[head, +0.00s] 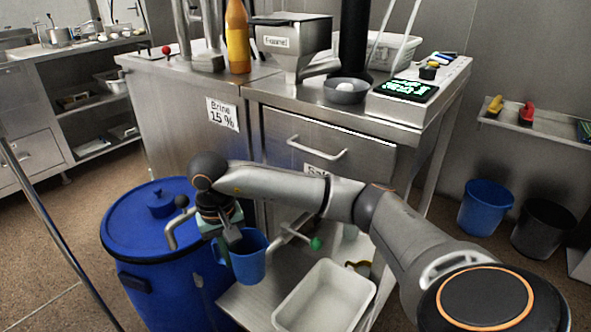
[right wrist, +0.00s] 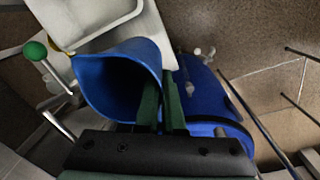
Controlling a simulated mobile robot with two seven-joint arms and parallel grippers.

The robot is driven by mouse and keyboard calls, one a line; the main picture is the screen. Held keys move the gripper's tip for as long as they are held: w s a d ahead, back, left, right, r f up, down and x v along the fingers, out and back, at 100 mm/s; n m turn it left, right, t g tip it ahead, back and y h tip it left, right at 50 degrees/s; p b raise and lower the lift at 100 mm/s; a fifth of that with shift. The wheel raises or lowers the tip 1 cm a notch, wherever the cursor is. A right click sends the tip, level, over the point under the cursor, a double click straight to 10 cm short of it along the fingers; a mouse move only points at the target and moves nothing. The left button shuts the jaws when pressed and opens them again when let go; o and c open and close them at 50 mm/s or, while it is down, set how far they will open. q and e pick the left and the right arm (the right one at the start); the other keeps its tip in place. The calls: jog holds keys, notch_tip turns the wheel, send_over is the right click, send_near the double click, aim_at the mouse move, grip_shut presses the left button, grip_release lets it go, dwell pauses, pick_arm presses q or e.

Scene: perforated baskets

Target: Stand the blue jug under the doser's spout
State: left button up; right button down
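The blue jug (head: 250,262) hangs from my right gripper (head: 231,238) in the head view, upright or nearly so, beside the blue drum. In the right wrist view the jug (right wrist: 112,80) shows its open mouth, and the dark green fingers (right wrist: 163,108) are close together at its edge with a blue strip between them. A metal pipe fitting with a green knob (head: 316,243) is just right of the jug, apart from it; the green knob (right wrist: 35,50) also shows in the right wrist view. I cannot tell for sure which part is the doser's spout. My left gripper is out of view.
The lidded blue drum (head: 150,262) stands close at the left. A white tub (head: 325,297) sits on the low shelf right of the jug. The steel counter (head: 300,95) with a drawer is above and behind. Blue and black buckets stand at far right.

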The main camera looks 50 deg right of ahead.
jog(key=shift+w+d+f+b, duration=0.3)
jog(key=shift+w+f+b, duration=0.1)
jog(key=shift+f+b, duration=0.3)
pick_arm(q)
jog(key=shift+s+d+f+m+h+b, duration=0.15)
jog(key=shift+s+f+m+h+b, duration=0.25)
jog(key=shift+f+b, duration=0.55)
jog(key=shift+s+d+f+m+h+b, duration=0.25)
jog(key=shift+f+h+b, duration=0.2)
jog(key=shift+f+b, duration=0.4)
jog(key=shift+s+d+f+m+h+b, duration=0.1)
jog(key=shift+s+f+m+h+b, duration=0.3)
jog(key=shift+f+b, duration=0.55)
pick_arm(e)
jog(key=shift+f, duration=8.85)
jog(key=shift+f, duration=0.15)
jog(key=c, duration=1.5)
grip_release()
jog(key=o, duration=0.5)
jog(key=shift+c, duration=0.2)
